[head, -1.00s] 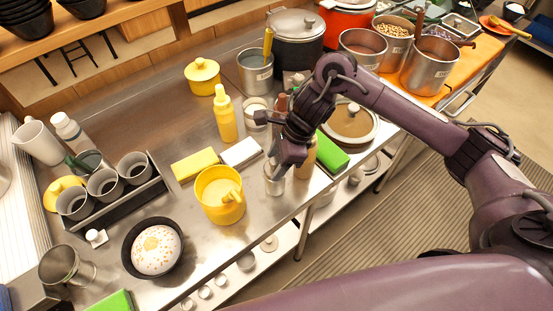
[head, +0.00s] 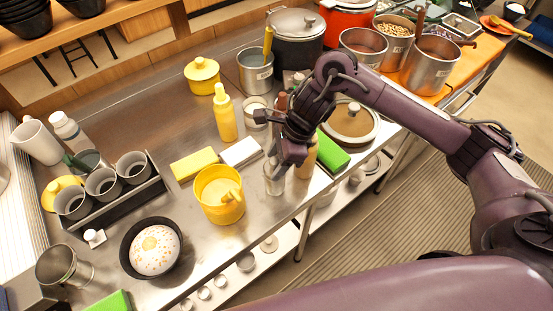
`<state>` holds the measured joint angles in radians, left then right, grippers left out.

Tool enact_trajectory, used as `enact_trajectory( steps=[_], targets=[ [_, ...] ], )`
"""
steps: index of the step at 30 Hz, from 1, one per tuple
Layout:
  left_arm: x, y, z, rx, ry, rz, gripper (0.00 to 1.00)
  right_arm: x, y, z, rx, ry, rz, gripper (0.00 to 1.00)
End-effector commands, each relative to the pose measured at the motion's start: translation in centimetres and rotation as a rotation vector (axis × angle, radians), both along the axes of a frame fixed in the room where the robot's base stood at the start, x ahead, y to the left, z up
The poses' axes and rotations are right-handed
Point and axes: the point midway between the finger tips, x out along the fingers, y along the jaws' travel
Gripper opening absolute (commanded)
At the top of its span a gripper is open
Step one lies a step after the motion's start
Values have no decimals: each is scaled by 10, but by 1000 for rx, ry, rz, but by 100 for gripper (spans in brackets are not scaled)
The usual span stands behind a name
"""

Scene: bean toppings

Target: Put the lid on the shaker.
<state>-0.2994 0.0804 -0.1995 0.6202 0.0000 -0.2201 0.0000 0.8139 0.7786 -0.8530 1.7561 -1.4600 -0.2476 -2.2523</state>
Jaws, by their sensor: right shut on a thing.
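The shaker (head: 274,184) is a small clear-grey container standing upright near the front edge of the steel counter. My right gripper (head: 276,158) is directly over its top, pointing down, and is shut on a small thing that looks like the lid. The fingers hide most of that thing, and I cannot tell whether it touches the shaker's rim. My left gripper is not in view.
A yellow pot (head: 219,195) stands left of the shaker, and a tan bottle (head: 306,165) stands close on its right. A white block (head: 241,152), a yellow block (head: 194,163) and a green block (head: 334,153) lie nearby. A lidded pan (head: 365,128) is further right.

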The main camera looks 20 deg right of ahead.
Motion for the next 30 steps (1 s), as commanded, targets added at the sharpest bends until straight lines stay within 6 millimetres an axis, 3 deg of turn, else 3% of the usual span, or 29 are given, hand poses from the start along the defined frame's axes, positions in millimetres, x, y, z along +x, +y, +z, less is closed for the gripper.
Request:
enact_trajectory(
  steps=[9, 10, 15, 21, 26, 30],
  targets=[
    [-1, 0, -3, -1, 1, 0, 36, 0, 0, -1, 0, 0, 0, 43],
    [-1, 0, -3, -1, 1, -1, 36, 0, 0, -1, 0, 0, 0, 55],
    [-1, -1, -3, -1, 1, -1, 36, 0, 0, -2, 0, 0, 0, 77],
    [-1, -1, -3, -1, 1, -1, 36, 0, 0, -2, 0, 0, 0, 78],
    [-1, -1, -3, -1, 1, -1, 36, 0, 0, -2, 0, 0, 0, 99],
    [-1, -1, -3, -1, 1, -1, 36, 0, 0, -2, 0, 0, 0, 100]
  ],
)
